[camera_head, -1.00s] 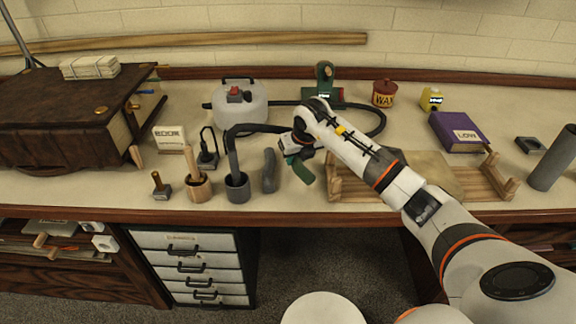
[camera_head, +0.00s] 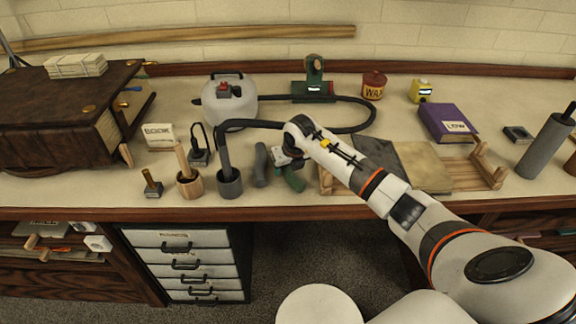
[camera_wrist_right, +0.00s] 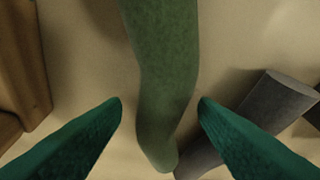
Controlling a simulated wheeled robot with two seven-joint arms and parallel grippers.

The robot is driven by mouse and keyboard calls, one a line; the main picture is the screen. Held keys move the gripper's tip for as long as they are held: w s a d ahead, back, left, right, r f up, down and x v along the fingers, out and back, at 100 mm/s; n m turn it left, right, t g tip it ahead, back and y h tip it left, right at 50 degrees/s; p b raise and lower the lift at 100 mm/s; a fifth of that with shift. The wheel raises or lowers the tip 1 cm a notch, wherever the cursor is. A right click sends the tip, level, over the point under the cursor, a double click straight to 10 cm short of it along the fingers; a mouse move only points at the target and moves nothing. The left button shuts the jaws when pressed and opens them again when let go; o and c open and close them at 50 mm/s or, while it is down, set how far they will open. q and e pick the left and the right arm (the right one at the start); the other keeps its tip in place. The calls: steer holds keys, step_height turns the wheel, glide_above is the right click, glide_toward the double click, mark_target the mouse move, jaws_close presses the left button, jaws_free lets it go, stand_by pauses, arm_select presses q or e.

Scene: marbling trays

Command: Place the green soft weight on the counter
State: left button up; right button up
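The green soft weight (camera_wrist_right: 165,80) is a long, slightly bent dark green piece in the right wrist view. It runs between the two teal fingers of my right gripper (camera_wrist_right: 160,102), with a narrow gap showing on each side. The gripper is open around it. In the head view, the weight (camera_head: 294,180) shows just below the right gripper (camera_head: 285,162), low over the pale counter (camera_head: 440,92); I cannot tell whether it fully rests there. The wrist and fingers hide part of it. My left gripper is not in view.
A grey soft weight (camera_head: 261,165) is close on the left, and also shows in the wrist view (camera_wrist_right: 265,110). A grey cup (camera_head: 230,184) stands farther left. A wooden frame (camera_head: 485,168) lies right, partly behind my arm. A hose (camera_head: 362,125) curls behind.

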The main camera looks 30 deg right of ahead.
steer(key=shift+r, duration=0.1)
steer(key=shift+r, duration=0.2)
steer(key=v, duration=1.1)
steer(key=shift+s+r, duration=0.25)
steer(key=shift+r, duration=0.1)
steer(key=shift+f, duration=0.1)
